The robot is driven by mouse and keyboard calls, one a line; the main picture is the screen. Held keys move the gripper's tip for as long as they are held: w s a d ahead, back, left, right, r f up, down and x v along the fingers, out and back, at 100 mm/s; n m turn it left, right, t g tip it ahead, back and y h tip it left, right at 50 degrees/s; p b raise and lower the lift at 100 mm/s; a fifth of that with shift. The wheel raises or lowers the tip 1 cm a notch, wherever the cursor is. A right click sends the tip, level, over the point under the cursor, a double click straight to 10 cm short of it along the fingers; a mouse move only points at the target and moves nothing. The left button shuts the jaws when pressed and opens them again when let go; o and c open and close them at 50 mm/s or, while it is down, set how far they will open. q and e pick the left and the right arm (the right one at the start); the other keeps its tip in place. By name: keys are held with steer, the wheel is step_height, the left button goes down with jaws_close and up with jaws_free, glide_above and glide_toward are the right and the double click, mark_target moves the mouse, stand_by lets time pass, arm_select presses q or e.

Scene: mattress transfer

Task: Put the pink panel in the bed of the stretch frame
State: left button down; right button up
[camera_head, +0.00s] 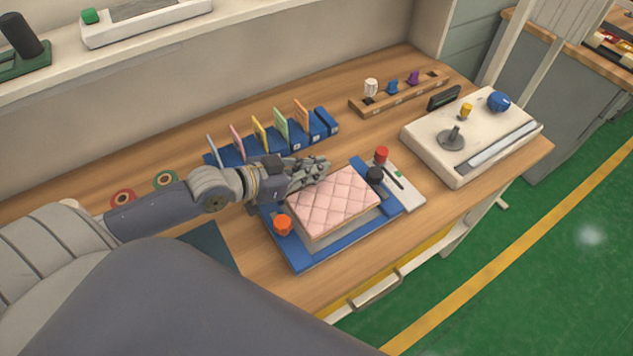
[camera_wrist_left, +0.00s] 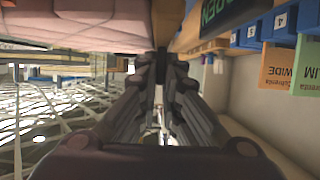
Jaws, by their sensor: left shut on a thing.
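The pink panel (camera_head: 334,203) is a quilted pink slab. It lies over the blue stretch frame (camera_head: 300,262) on the bench, tilted slightly in the head view. Whether it sits fully down in the bed I cannot tell. My left gripper (camera_head: 322,168) is shut at the panel's far edge. In the left wrist view its fingers (camera_wrist_left: 160,62) come together beside the pink panel (camera_wrist_left: 75,32); the exact gripped spot is hidden. An orange knob (camera_head: 283,225) and a black knob (camera_head: 375,175) stand on the frame. My right gripper is not in view.
A blue rack with coloured cards (camera_head: 281,124) stands close behind my left gripper. A red knob (camera_head: 381,155) is on a light plate right of the frame. A white fixture (camera_head: 425,138) stands farther right. Bare wood shows in front of the frame.

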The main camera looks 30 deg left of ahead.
arm_select(q)
step_height(320, 180, down, 3)
steer(key=shift+d+f, duration=0.1)
steer(key=shift+f, duration=0.4)
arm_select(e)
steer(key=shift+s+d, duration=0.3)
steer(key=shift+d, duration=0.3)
arm_select(q)
steer(key=shift+f, duration=0.1)
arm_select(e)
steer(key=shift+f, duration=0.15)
arm_select(q)
steer(key=c, duration=1.8)
jaws_free()
